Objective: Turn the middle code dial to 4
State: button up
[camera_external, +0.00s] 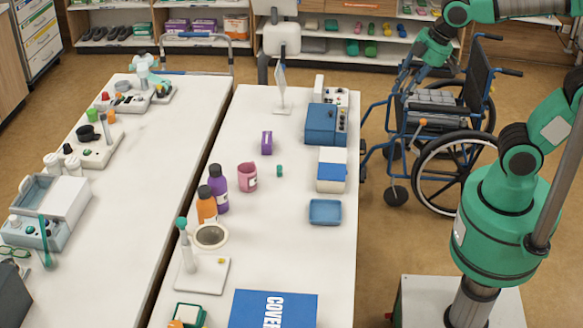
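A blue box (322,124) stands near the far right end of the right-hand table. My arm comes in from the right and bends down at the top right. My gripper (410,82) is small and dark in front of the wheelchair, right of the blue box and apart from it. Its fingers cannot be made out.
A white-and-blue box (332,170), blue tray (325,212), pink mug (247,177) and purple bottle (218,188) stand on the right-hand table. A wheelchair (440,120) stands beyond its right edge. Bare tabletop (285,235) lies between the mug and the blue book (272,310).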

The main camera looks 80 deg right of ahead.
jog(key=w+d+f+n+g+p, duration=0.15)
jog(key=w+d+n, duration=0.25)
jog(key=w+d, duration=0.5)
jog(key=n+g+p, duration=0.3)
jog(key=n+p, duration=0.1)
jog(key=n, duration=0.7)
send_over(342, 121)
notch_tip(342, 121, down, 25)
jog(key=shift+y, duration=0.3)
jog(key=shift+f, duration=0.2)
notch_tip(342, 121, down, 13)
jog(key=shift+f, duration=0.2)
jog(key=shift+c, duration=0.3)
